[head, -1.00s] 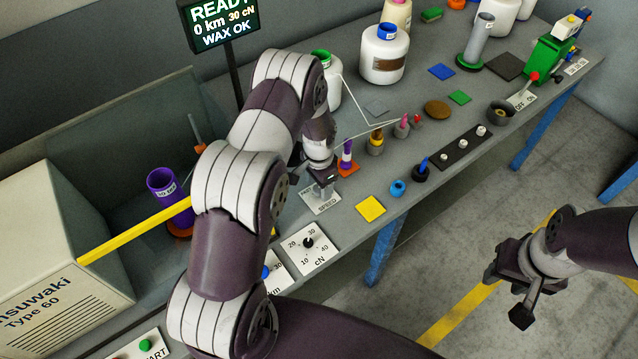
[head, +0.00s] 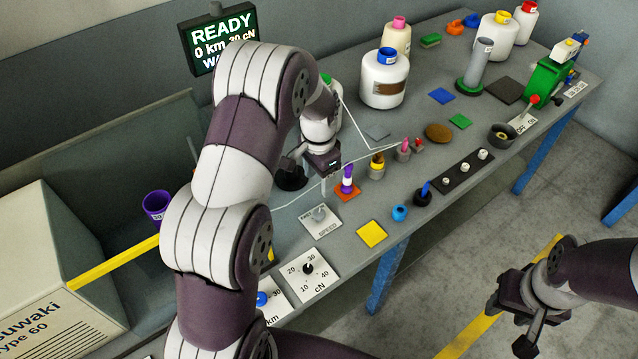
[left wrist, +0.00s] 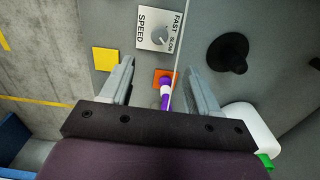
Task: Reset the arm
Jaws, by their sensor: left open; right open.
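My left arm comes in from the left in the head view and reaches over the grey bench. My left gripper (head: 322,172) hangs above the bench, close to the speed knob plate (head: 320,221) and the purple-and-white piece (head: 347,180) on its orange base. In the left wrist view the left gripper (left wrist: 168,85) has its fingers wide apart with nothing between them. The purple-and-white piece (left wrist: 166,92) and the speed plate (left wrist: 160,28) lie beyond and below the fingers. My right gripper (head: 518,318) is open and empty over the floor, off the bench's front edge.
A black peg on a round base (left wrist: 228,53) stands beside the speed plate. A thin white thread (head: 352,126) runs across the bench. White bottles (head: 384,78) stand behind, and a display screen (head: 222,40) rises at the back. A yellow square (head: 372,233) lies near the front edge.

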